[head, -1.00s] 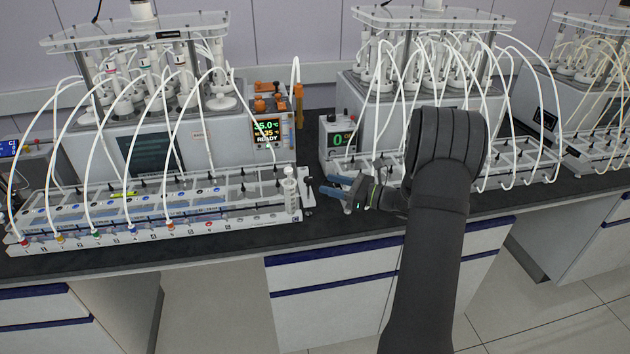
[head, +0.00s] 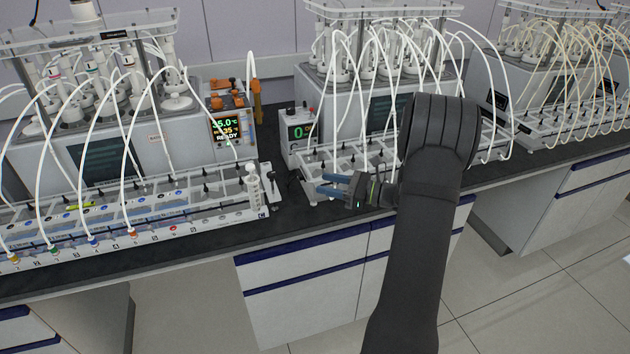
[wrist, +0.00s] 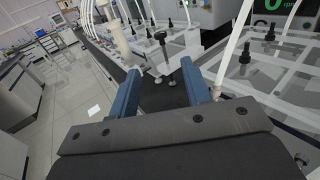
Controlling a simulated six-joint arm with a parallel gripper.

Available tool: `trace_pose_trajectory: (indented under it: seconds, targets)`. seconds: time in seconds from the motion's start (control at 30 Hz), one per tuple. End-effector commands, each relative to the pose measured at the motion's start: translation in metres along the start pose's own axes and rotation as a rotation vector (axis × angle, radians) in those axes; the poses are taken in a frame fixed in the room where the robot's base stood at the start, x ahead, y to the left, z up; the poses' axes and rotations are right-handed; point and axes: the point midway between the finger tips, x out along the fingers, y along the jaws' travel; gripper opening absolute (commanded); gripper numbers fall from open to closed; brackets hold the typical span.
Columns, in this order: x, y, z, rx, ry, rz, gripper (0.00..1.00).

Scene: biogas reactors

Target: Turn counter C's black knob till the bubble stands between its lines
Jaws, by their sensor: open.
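Counter C (head: 200,215) is the long clear-and-white unit at left, with a "C" label at its right end. A black knob (head: 274,180) on a stem stands off that right end. In the wrist view a black T-shaped knob (wrist: 161,42) stands on a stem beyond the fingertips. My gripper (head: 320,184) is open and empty, to the right of the knob and apart from it. Its blue fingers also show in the wrist view (wrist: 160,68), spread wide. The bubble and its lines are too small to make out.
A white upright cylinder (head: 254,185) stands at counter C's right end, close to the knob. A second counter (head: 420,160) with white tubes lies right behind my gripper. A grey box with a green display (head: 299,138) stands behind. Dark bench top shows between the counters.

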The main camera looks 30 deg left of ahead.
Motion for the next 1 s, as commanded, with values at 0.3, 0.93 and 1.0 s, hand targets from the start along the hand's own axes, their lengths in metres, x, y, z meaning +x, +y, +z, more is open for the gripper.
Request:
trace_pose_trajectory:
  seconds: [0.3,0.93,1.0]
  targets:
    - [0.012,0.047,0.003,-0.002,-0.015,-0.270,0.44]
    - [0.071,0.042,-0.002,0.002,0.008,-0.366,0.44]
    - [0.086,0.036,-0.002,0.001,0.009,-0.367,0.44]
